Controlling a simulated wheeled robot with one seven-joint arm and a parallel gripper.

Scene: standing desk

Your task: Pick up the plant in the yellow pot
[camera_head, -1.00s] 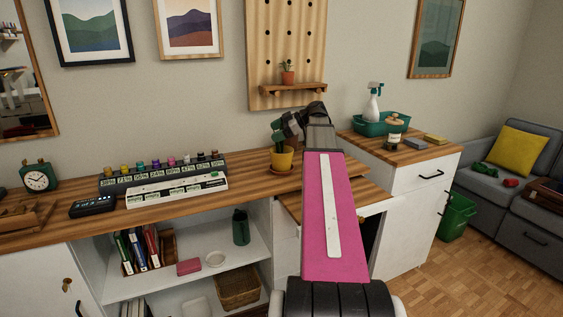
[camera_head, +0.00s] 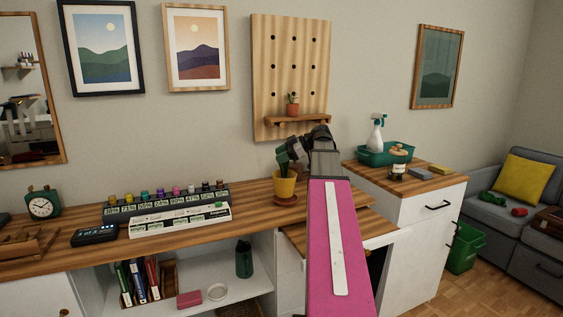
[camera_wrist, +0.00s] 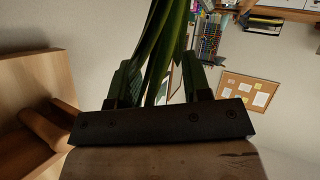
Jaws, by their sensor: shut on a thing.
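The plant's yellow pot (camera_head: 284,187) is upright at the right part of the wooden desk, directly over a terracotta saucer (camera_head: 286,200). I cannot tell whether the pot touches the saucer. My gripper (camera_head: 285,154) is just above the pot, at the plant's dark green leaves, which it partly hides. In the wrist view the long green leaves (camera_wrist: 165,40) pass between the two fingers of my gripper (camera_wrist: 160,78), which is shut on them. The pot is not visible in the wrist view.
A rack of small bottles (camera_head: 165,203) stands left of the pot, with a clock (camera_head: 42,203) farther left. A pegboard shelf (camera_head: 297,120) with a small terracotta-potted plant is above. A cabinet at right holds a green tray (camera_head: 370,156) with a spray bottle (camera_head: 376,134).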

